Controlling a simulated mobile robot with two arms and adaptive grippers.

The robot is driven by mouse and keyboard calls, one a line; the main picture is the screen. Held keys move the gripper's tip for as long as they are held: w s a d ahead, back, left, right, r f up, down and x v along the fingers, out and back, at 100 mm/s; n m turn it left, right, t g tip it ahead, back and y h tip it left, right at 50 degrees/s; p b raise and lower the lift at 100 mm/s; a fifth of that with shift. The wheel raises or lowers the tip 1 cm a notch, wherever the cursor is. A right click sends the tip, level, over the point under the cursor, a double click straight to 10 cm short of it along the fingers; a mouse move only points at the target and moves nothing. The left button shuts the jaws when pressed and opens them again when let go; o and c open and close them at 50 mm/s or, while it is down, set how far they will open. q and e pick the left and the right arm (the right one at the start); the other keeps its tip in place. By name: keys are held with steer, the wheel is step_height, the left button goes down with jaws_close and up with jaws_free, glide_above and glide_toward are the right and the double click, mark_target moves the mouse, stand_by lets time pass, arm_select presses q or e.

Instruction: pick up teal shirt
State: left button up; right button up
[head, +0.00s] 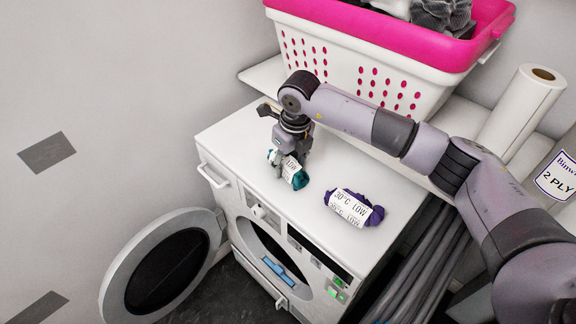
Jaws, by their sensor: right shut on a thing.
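The teal shirt (298,179) is a small rolled bundle with a white printed label, at the front left part of the white dryer top (237,137). My right gripper (287,158) points down over it and is shut on it. The gripper covers part of the shirt, and I cannot tell whether the bundle is touching the dryer top or slightly above it. My left gripper is not in view.
A purple rolled garment (368,206) with a white label lies on the dryer top to the right. The dryer's round door (207,222) hangs open at left. A pink and white laundry basket (347,52) stands behind, and a paper roll (518,112) at right.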

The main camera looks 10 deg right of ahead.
mark_target(288, 157)
steer(key=c, duration=0.6)
steer(key=shift+r, duration=0.1)
step_height(288, 157, up, 20)
steer(key=shift+f+b, duration=0.1)
steer(key=shift+b, duration=1.1)
